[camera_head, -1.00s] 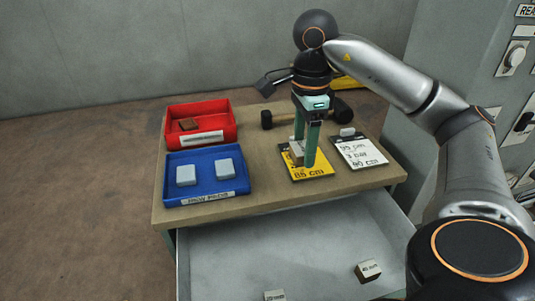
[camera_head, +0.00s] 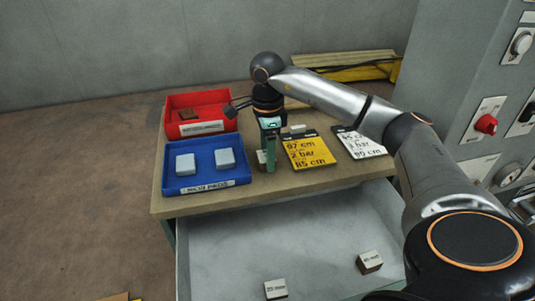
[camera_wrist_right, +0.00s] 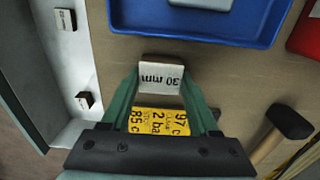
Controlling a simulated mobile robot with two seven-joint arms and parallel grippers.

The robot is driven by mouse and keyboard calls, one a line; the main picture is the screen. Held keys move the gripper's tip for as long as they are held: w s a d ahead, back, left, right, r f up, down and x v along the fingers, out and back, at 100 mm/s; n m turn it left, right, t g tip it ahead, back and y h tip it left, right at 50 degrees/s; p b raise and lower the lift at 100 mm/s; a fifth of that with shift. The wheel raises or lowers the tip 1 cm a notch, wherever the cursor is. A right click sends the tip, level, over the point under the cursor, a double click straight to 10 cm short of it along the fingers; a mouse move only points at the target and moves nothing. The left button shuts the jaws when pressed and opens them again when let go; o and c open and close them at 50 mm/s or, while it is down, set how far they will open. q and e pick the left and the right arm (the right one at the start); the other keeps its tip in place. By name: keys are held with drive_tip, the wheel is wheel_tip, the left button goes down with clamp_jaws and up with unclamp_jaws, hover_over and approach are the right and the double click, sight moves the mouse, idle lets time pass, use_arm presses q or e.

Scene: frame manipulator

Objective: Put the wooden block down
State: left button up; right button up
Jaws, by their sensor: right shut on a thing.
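The wooden block (camera_head: 262,157), marked "30 mm" in the right wrist view (camera_wrist_right: 161,77), is between the green fingertips of my right gripper (camera_head: 268,164). The gripper is shut on it and points down over the table, in the strip between the blue tray (camera_head: 206,190) and the yellow card (camera_head: 307,152). The fingers hide part of the block in the head view. I cannot tell whether its underside touches the table (camera_head: 310,178). My left gripper is not in view.
The blue tray holds two light pads. A red tray (camera_head: 201,128) with a brown piece stands behind it. A white card (camera_head: 358,143) lies at the right. A hammer (camera_wrist_right: 289,122) shows in the wrist view. Two marked blocks (camera_head: 275,289) (camera_head: 369,262) lie in the open drawer (camera_head: 320,240).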

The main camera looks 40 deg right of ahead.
drive_tip(key=shift+f, duration=0.2)
drive_tip(key=o, duration=1.3)
drive_tip(key=shift+r, duration=0.1)
drive_tip(key=shift+o, duration=0.2)
wheel_tip(320, 180, up, 12)
drive_tip(key=p, duration=0.3)
drive_tip(key=shift+r, duration=0.15)
